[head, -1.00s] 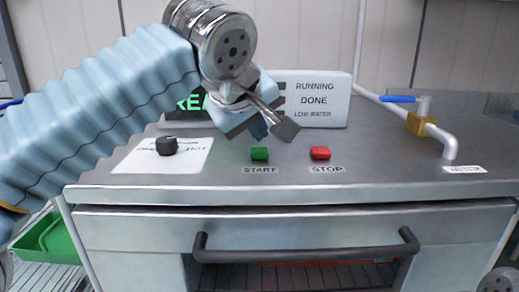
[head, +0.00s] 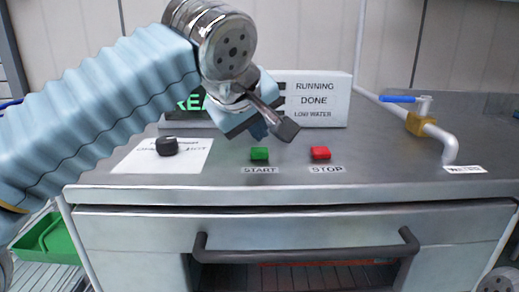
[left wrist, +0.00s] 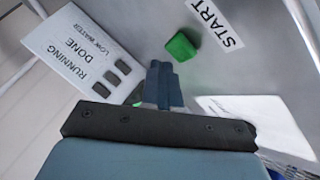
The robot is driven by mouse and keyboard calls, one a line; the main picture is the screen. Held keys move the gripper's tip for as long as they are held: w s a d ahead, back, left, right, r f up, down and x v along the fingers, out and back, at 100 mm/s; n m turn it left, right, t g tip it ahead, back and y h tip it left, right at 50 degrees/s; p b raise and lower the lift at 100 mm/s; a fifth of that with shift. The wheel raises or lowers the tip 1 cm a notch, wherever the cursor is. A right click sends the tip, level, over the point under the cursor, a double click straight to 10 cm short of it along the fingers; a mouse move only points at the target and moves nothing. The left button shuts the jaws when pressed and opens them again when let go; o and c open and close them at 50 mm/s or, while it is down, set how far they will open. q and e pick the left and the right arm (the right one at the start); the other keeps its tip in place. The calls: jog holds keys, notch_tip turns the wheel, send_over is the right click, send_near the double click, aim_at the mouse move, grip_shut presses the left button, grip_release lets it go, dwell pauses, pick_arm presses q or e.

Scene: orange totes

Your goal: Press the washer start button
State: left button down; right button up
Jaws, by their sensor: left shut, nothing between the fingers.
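The green start button (head: 260,154) sits on the steel top of the washer (head: 400,175), above a START label. It also shows in the left wrist view (left wrist: 181,46), just beyond my fingertips. The red stop button (head: 320,153) is to its right, above a STOP label. My left gripper (head: 272,131) is shut and empty. In the head view it is above and behind the green button, apart from it. In the left wrist view its closed fingers (left wrist: 162,80) point toward the green button with a small gap in the picture. A small part of my right arm shows at the lower right corner.
A display panel (head: 325,100) reading RUNNING, DONE, LOW WATER stands behind the buttons; my left arm hides part of it. A black knob (head: 167,146) is at left. A pipe with a blue-handled valve (head: 398,99) is at right. A dark handle (head: 305,254) crosses the front.

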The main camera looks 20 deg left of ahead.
aim_at(257, 152)
pick_arm(q)
jog(key=shift+f+b, duration=0.35)
jog(key=shift+f, duration=0.1)
jog(key=shift+f+b, duration=0.4)
jog(key=shift+f, duration=0.1)
dwell(0.6)
jog(key=shift+r, duration=0.1)
jog(key=shift+r+p, duration=0.85)
notch_tip(257, 152, up, 5)
jog(key=p, duration=0.5)
dwell(0.5)
